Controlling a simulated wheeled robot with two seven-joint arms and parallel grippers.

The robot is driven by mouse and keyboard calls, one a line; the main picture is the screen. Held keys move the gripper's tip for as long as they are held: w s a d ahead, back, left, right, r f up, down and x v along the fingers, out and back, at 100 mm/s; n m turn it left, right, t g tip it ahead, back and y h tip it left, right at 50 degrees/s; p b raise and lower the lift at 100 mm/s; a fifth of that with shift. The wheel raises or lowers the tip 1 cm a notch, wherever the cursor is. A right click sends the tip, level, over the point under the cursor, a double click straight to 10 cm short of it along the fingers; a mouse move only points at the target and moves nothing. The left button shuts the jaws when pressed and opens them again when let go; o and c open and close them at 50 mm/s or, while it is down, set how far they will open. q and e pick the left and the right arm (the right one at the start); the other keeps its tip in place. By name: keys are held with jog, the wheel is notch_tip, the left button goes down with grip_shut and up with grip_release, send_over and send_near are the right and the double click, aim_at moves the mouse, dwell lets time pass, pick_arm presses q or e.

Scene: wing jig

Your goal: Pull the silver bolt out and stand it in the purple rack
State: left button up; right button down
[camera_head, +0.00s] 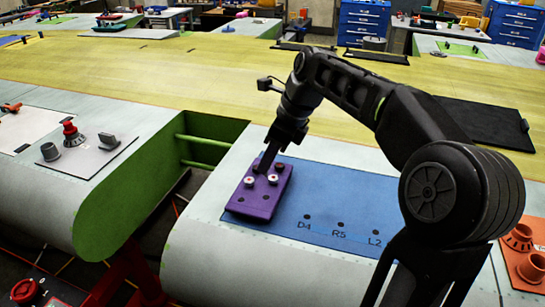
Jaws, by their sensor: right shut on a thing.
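The purple rack (258,207) lies on the left part of a blue panel. Two pale round heads with reddish centres, a left one (249,181) and a right one (273,180), sit in it beside several dark holes. My right gripper (262,169) points down over the rack's far part, its fingertips at or just above the surface. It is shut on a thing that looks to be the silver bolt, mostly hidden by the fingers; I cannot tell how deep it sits. My left gripper is out of view.
The blue panel (330,195) has dark spots marked D4, R5 and L2. An open green-walled gap (200,150) lies left of this wing section. Orange cups (530,268) stand at the right edge. A grey plate (88,158) with knobs lies left.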

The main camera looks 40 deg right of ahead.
aim_at(263, 196)
jog(key=shift+f, duration=0.8)
notch_tip(263, 196, down, 4)
jog(key=shift+b, duration=1.2)
jog(key=shift+f+b, duration=0.4)
jog(key=shift+b, duration=0.05)
jog(key=shift+p, duration=0.3)
jog(key=shift+f, duration=0.15)
jog(key=shift+f+b, duration=0.75)
jog(key=shift+f, duration=0.3)
